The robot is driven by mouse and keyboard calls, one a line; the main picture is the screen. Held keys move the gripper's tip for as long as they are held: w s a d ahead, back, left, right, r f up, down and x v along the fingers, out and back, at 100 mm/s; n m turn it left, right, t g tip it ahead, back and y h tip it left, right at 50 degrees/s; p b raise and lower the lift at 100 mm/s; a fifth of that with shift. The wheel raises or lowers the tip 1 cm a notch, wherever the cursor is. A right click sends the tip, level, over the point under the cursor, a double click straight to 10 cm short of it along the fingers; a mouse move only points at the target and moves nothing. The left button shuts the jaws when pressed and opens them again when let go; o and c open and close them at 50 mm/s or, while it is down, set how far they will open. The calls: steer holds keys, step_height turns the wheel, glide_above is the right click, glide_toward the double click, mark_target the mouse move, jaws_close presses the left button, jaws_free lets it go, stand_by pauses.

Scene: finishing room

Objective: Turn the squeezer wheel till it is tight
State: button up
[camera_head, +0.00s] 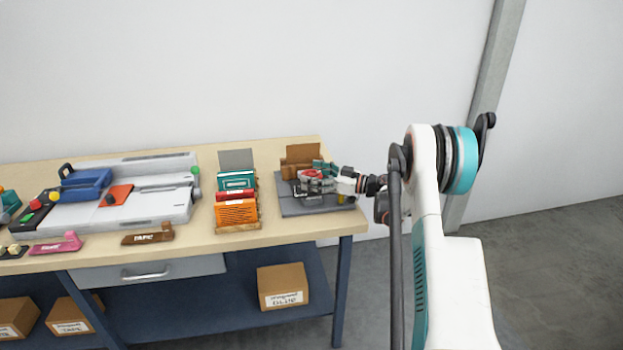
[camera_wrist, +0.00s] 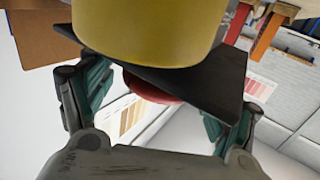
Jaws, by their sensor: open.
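The squeezer stands on a dark grey base (camera_head: 300,208) at the right end of the bench, with a brown upright piece (camera_head: 303,153) at its back. A red round part (camera_wrist: 150,88), which may be the wheel, shows partly in the wrist view behind a dark plate (camera_wrist: 205,85). A large yellow cylinder (camera_wrist: 150,30) fills the top of that view and hides much behind it. My gripper (camera_head: 316,183) is at the squeezer. Its teal fingers (camera_wrist: 158,100) are spread on both sides of the plate and red part. I cannot tell whether they touch.
Left of the squeezer stands a rack with orange (camera_head: 236,213) and teal (camera_head: 236,181) booklets. A grey machine (camera_head: 140,205) with a blue block (camera_head: 86,183) lies further left. A brown tape holder (camera_head: 148,235) is near the front edge. Boxes (camera_head: 283,287) sit on the lower shelf.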

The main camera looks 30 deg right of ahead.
steer(key=shift+w+a, duration=0.15)
steer(key=shift+w, duration=0.05)
steer(key=c, duration=1.1)
steer(key=shift+m+t+h, duration=1.2)
steer(key=shift+m+h, duration=0.2)
steer(key=shift+h, duration=0.4)
